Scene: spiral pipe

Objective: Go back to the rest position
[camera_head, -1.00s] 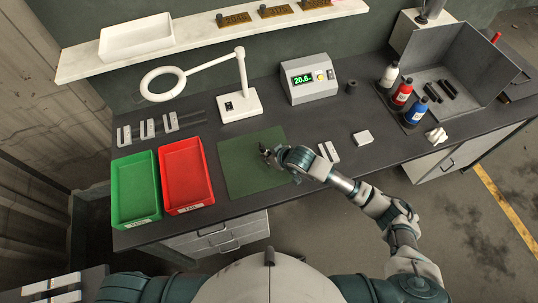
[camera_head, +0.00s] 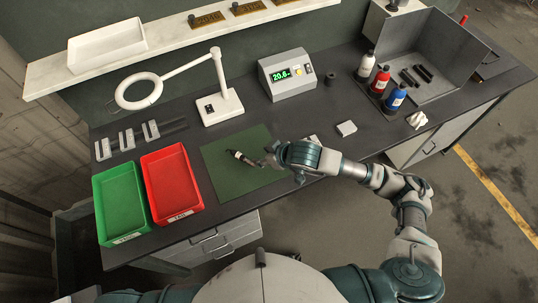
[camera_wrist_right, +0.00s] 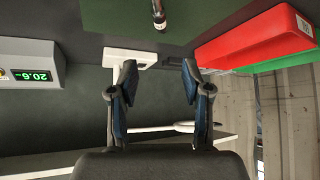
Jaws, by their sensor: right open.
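My right gripper (camera_head: 267,160) is over the right part of the green mat (camera_head: 222,178) in the head view. In the right wrist view its two fingers (camera_wrist_right: 157,78) stand apart with nothing between them. A small dark cylindrical piece with a pale band (camera_head: 240,157) lies on the mat, just left of the gripper. It also shows in the right wrist view (camera_wrist_right: 158,14), on the mat and clear of the fingers. My left gripper is not in view.
A red tray (camera_head: 171,211) and a green tray (camera_head: 125,234) stand left of the mat. A magnifier lamp (camera_head: 222,104) and a display box (camera_head: 289,94) stand behind. Bottles (camera_head: 380,79) and a grey open box (camera_head: 455,60) stand at the right.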

